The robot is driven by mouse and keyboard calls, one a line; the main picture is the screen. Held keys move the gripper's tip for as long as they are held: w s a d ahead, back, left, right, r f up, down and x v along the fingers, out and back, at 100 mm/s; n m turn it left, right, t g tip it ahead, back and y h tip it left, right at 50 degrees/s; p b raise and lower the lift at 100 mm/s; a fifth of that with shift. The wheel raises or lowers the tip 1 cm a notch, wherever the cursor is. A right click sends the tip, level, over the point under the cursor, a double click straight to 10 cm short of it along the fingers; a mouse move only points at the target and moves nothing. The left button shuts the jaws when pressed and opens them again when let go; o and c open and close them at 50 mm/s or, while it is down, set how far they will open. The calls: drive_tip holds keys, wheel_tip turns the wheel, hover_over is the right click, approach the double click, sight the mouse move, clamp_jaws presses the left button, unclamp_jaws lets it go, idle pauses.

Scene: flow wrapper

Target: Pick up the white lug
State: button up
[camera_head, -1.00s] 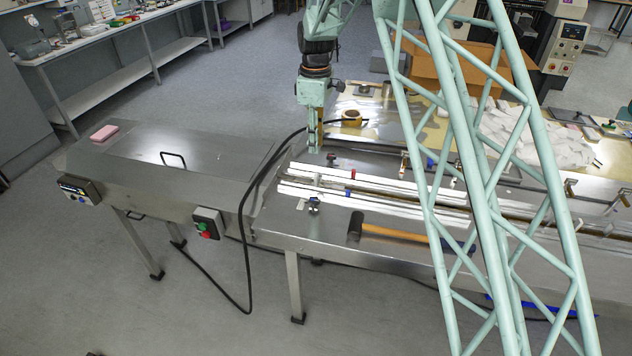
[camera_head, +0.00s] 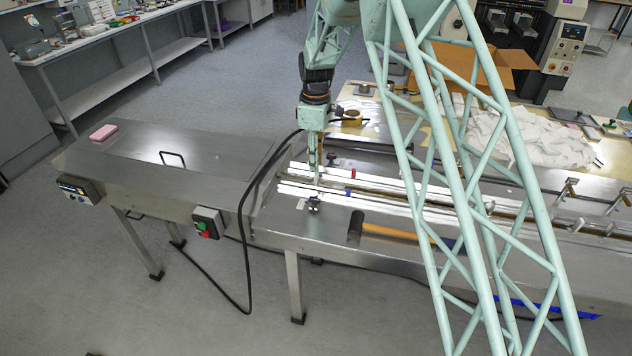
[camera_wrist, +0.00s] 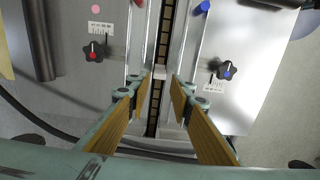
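A small white lug (camera_wrist: 158,72) shows in the wrist view, on the dark chain (camera_wrist: 166,30) that runs down the middle of the metal channel. My gripper (camera_wrist: 161,80) is open, with one finger to the left of the lug and one to the right. The fingers look apart from the lug, though their height above it is hard to judge. In the head view my gripper (camera_head: 315,178) points down over the left end of the white guide rails (camera_head: 345,196). I cannot make out the lug there.
Star knobs (camera_wrist: 94,51) (camera_wrist: 228,70) flank the channel, with a red knob and a blue knob (camera_wrist: 202,7) on its rails. A tape roll (camera_head: 351,117) stands behind. A black cable (camera_head: 247,220) hangs at the left.

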drive_tip(key=shift+f, duration=0.25)
drive_tip(key=shift+f, duration=2.45)
drive_tip(key=c, duration=0.5)
drive_tip(key=shift+o, duration=0.2)
drive_tip(key=shift+r, duration=5)
drive_tip(key=shift+d, duration=0.1)
